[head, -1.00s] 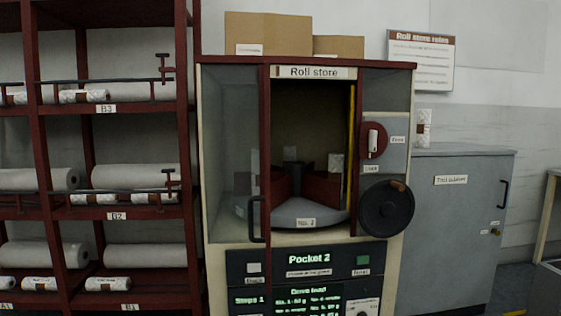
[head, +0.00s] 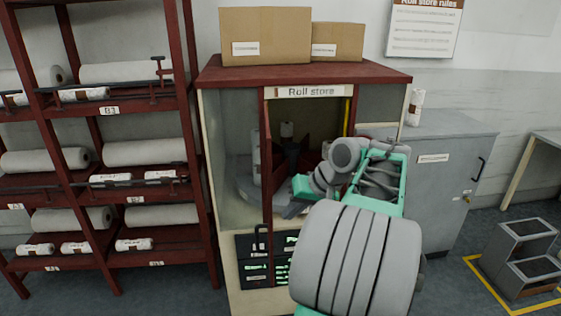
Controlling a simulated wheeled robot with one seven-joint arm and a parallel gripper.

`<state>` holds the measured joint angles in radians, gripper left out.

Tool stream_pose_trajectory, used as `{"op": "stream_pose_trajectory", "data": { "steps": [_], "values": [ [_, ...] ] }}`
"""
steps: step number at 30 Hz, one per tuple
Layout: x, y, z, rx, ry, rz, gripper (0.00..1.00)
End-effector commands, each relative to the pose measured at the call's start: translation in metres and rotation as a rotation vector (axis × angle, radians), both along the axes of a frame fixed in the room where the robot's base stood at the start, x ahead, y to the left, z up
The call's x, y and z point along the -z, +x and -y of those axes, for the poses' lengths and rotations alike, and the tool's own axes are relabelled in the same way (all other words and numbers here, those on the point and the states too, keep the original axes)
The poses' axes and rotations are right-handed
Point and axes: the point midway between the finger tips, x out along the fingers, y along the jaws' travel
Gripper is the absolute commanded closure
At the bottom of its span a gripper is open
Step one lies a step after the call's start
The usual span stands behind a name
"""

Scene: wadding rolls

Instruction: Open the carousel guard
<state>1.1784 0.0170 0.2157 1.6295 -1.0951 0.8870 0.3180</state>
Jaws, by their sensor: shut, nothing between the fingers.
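The carousel guard seems to be the dark red-framed part at the front of the roll store cabinet (head: 267,150), with a dark bar handle (head: 256,240) low on its left side. I cannot tell how far open it stands. Behind it, part of the carousel (head: 250,190) with white rolls shows through the glass. My gripper (head: 292,211) is shut and empty, in front of the lower middle of the cabinet, right of the handle in the picture. My arm hides the crank wheel, the lock panel and much of the lower panel. Contact with the guard is unclear.
Shelves (head: 107,190) with rolls stand on the left. Cardboard boxes (head: 265,35) lie on the cabinet top. A grey cupboard (head: 455,170) with a roll (head: 414,108) on it stands right. A grey step-like unit (head: 520,260) stands in a yellow floor outline.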

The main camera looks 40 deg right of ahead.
Motion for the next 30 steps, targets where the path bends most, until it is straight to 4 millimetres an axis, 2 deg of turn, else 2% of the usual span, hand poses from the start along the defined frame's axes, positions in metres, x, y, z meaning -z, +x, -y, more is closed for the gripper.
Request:
{"op": "stream_pose_trajectory", "data": {
  "steps": [1,4,7,14,24,26,30],
  "values": [
    [-0.038,-0.013,0.019,0.025,0.005,0.013,1.0],
    [-0.06,-0.03,0.041,0.046,0.01,0.034,1.0],
    [-0.064,-0.038,0.049,0.053,0.012,0.044,1.0],
    [-0.037,-0.022,0.044,0.049,0.013,0.045,1.0],
    [0.021,0.022,0.033,0.049,0.014,0.044,1.0],
    [0.015,0.029,0.023,0.048,0.009,0.045,1.0],
    [0.016,0.04,0.008,0.05,0.011,0.045,1.0]
  ]
}}
